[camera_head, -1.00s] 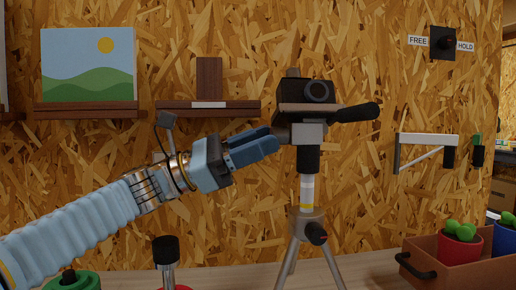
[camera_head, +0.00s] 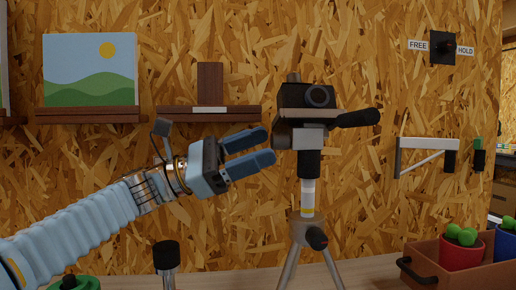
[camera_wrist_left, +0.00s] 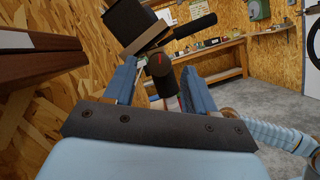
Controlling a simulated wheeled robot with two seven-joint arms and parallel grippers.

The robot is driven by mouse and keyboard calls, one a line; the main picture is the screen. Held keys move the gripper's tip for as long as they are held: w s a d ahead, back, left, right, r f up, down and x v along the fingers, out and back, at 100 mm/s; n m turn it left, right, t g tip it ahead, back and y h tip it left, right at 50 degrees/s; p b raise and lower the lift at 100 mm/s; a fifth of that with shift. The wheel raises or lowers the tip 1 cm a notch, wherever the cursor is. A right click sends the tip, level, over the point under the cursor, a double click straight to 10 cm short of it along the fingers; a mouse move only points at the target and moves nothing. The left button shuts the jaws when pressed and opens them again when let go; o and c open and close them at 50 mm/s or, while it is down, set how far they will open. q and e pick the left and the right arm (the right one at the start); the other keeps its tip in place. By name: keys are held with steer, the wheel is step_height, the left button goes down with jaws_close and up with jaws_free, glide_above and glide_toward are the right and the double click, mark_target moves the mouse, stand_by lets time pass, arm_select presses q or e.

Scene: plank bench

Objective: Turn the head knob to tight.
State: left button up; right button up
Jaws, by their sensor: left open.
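A black camera (camera_head: 309,96) sits on the head (camera_head: 310,134) of a grey tripod (camera_head: 301,232) with a black side handle (camera_head: 357,119). The round dark head knob (camera_head: 282,134) is on the left side of the head. In the left wrist view the knob (camera_wrist_left: 159,65) faces me, with a red mark on it. My left gripper (camera_head: 266,147) is open and empty, just left of the knob. In the left wrist view its fingers (camera_wrist_left: 160,88) are on either side of the line to the knob, apparently short of it. My right gripper is not in view.
A shelf (camera_head: 208,114) with a brown block and a landscape picture (camera_head: 90,70) are on the chipboard wall behind. A FREE/HOLD switch (camera_head: 443,46) is at upper right. A brown crate (camera_head: 432,268) with potted cacti stands at lower right. A black-topped post (camera_head: 166,256) stands below my arm.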

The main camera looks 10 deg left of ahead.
arm_select(q)
steer(key=b+v, duration=0.1)
steer(key=v, duration=1.2)
steer(key=shift+s, duration=0.1)
